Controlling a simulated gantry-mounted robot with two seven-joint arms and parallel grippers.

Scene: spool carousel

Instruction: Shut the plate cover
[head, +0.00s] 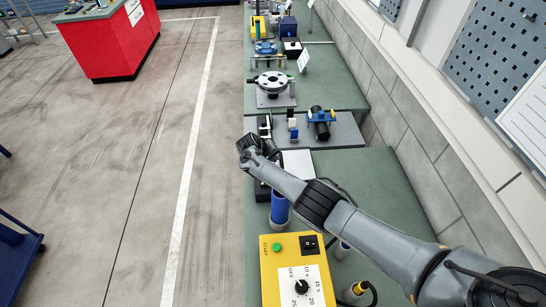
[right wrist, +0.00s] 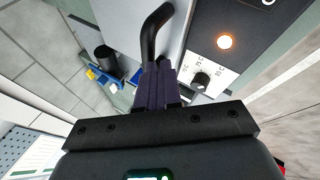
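My right gripper (head: 246,148) hangs over the left edge of the green bench in the head view, above a low black-and-white device (head: 262,189). In the right wrist view its dark fingers (right wrist: 158,84) are close together at a curved black handle (right wrist: 153,35), and look shut on it; the handle's lower end is hidden by them. The handle stands in front of a pale grey flat surface (right wrist: 117,25), seemingly the plate cover. A pale plate (head: 298,162) shows beside my forearm in the head view. I cannot tell how far the cover is open. My left gripper is out of view.
A panel with a lit orange lamp (right wrist: 225,41) and a black knob (right wrist: 201,80) is beside the handle. A yellow control box (head: 275,268) stands nearer on the bench. A blue-and-black fixture (head: 320,122) and a round carousel (head: 273,83) stand farther along.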

